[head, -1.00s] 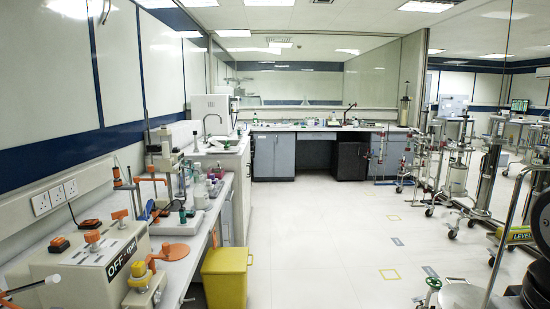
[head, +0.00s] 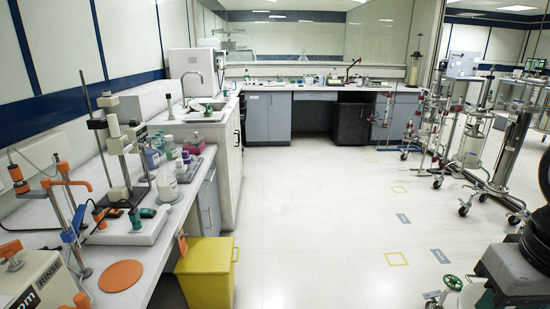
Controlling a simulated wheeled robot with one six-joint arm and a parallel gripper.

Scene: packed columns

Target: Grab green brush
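I cannot make out a green brush for certain in the head view. A small green item (head: 208,109) lies at the sink on the left counter, too small to identify. A dark green item (head: 135,218) and another beside it stand on a white tray on the near left bench. More small green items (head: 310,79) are on the far counter, also too small to identify. My gripper is not in view.
The left bench carries a metal stand (head: 120,150), bottles (head: 167,183) and an orange disc (head: 121,276). A yellow bin (head: 206,272) stands on the floor beside it. Wheeled metal frames (head: 470,150) line the right. The middle floor (head: 310,210) is clear.

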